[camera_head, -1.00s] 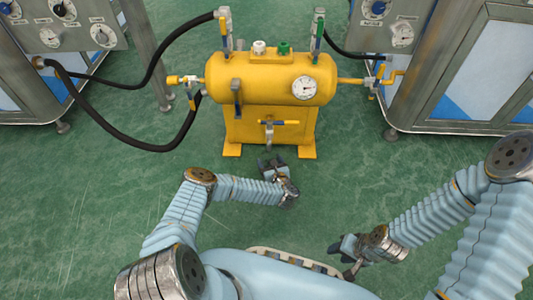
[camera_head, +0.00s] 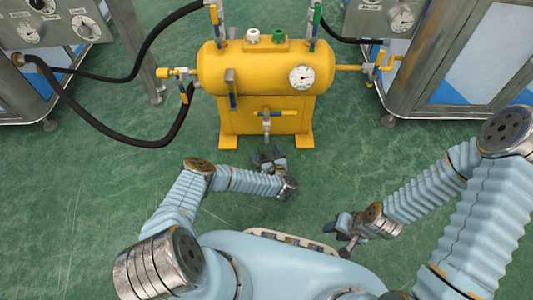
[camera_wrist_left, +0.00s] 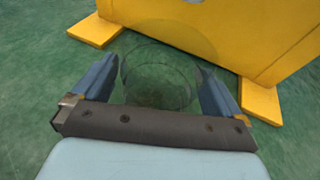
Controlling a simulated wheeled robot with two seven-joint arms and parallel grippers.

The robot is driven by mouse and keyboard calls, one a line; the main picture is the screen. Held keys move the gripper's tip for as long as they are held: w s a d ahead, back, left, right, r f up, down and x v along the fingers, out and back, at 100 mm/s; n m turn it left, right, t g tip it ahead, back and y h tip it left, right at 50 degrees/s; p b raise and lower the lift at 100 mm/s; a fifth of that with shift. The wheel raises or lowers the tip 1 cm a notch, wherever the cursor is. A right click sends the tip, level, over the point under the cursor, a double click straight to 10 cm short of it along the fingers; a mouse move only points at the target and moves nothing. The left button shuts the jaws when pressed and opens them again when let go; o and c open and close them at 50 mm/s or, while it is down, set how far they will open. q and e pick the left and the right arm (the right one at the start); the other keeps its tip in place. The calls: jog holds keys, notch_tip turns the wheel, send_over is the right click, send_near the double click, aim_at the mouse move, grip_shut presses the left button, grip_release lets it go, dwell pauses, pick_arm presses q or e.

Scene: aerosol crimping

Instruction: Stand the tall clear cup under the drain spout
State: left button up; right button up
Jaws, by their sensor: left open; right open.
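The tall clear cup (camera_wrist_left: 160,78) shows faintly in the left wrist view, between the two fingers of my left gripper, in front of the yellow tank's base. It is too transparent to make out in the head view. My left gripper (camera_head: 268,155) is open, with a finger on each side of the cup. I cannot tell whether either finger touches it. The drain spout (camera_head: 267,125) hangs below a yellow-handled valve on the tank's front, just beyond my left gripper in the head view. My right gripper (camera_head: 333,224) is open and empty at the lower right.
The yellow tank (camera_head: 235,75) stands on feet on the green floor, with a gauge and valves. Black hoses (camera_head: 140,85) run from it to a left cabinet. Another metal cabinet (camera_head: 455,60) stands at the right. Bare floor lies on both sides of my left gripper.

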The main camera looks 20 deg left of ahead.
pick_arm(q)
jog(key=shift+r, duration=0.3)
jog(key=s+d+r+m+g+h+p, duration=0.1)
jog(key=s+d+r+m+h, duration=0.2)
jog(key=s+d+m+h, duration=0.55)
jog(key=s+d+r+m+h+p, duration=0.1)
jog(key=d+r+m+h, duration=0.3)
jog(key=m, duration=1)
jog(key=s+a+r+m+g, duration=0.2)
jog(key=s+a+m+g, duration=0.2)
jog(key=s+m, duration=0.5)
jog(key=s+a+r+m+g, duration=0.3)
jog(key=s+m+g, duration=0.3)
jog(key=s+m, duration=0.3)
jog(key=shift+s+a, duration=0.35)
jog(key=shift+a, duration=0.05)
jog(key=shift+f+m, duration=0.15)
jog(key=shift+m, duration=0.1)
